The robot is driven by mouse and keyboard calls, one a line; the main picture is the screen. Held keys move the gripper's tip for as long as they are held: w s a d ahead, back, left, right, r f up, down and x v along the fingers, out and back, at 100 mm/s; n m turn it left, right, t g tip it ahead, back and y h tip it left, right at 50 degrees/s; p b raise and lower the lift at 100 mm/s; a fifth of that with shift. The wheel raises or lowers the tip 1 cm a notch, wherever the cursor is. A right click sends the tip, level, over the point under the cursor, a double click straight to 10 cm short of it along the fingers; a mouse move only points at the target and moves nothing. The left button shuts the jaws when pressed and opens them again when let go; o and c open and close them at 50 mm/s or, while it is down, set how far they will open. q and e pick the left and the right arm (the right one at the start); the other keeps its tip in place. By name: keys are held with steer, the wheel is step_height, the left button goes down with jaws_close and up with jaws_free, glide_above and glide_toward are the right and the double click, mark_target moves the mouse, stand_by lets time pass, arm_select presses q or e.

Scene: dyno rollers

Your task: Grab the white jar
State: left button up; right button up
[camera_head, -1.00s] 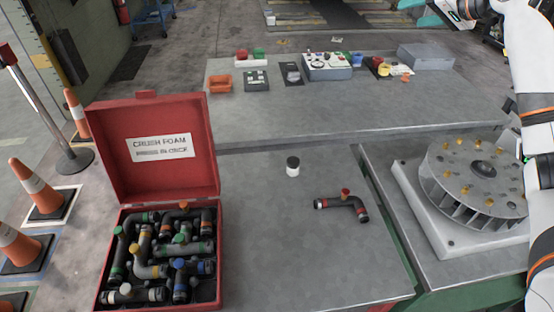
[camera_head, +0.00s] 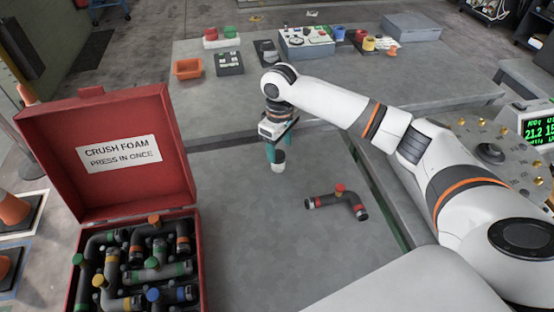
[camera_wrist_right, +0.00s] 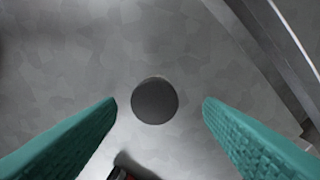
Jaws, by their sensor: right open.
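The white jar (camera_head: 279,166) with a dark lid stands upright on the grey table (camera_head: 235,210), left of and above the black pipe piece. In the right wrist view its round dark lid (camera_wrist_right: 155,100) lies between the two teal fingers, seen from above, with a gap on each side. My right gripper (camera_head: 279,150) points down at the jar, its fingers open on either side of it; it also shows in the right wrist view (camera_wrist_right: 160,105). The fingers hide part of the jar in the head view. My left gripper is out of view.
A black pipe piece with a red cap (camera_head: 338,200) lies right of the jar. An open red case (camera_head: 110,150) of pipe pieces stands at the left. Trays and a control box (camera_head: 305,42) sit on the back table.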

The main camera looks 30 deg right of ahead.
mark_target(278, 154)
steer(key=shift+a+f, duration=0.15)
steer(key=shift+f, duration=1.25)
steer(key=shift+a+f, duration=0.1)
steer(key=shift+f, duration=1.25)
steer(key=c, duration=1.1)
